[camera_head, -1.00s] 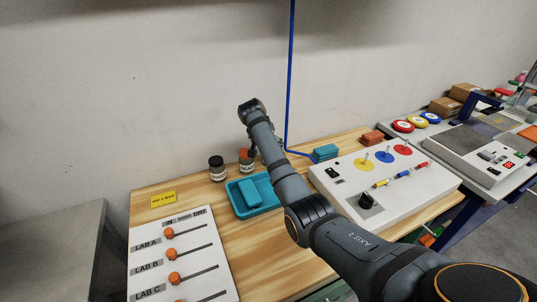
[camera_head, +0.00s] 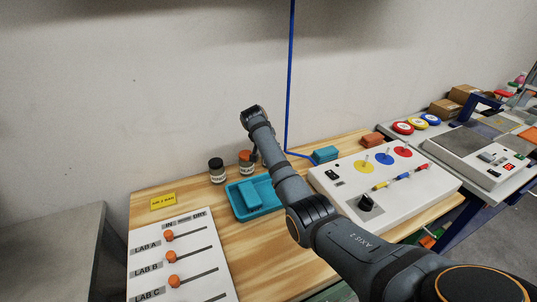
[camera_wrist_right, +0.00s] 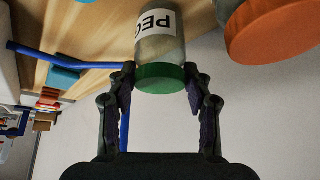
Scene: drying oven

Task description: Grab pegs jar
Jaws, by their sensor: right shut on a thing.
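The pegs jar (camera_wrist_right: 160,50) shows in the right wrist view, a clear jar with a white label reading "PEG" and a green lid. My right gripper (camera_wrist_right: 160,74) is shut on it, with one finger on each side at the lid end. The picture is upside down there. In the head view the jar is hidden behind my right arm. My left gripper is in neither view.
A jar with an orange lid (camera_head: 246,156) stands close beside, and its lid is near my fingers in the wrist view (camera_wrist_right: 270,30). A black-lidded jar (camera_head: 216,171) is further left. A teal tray (camera_head: 276,209), a white panel (camera_head: 345,190) and a blue cable (camera_head: 290,80) are nearby.

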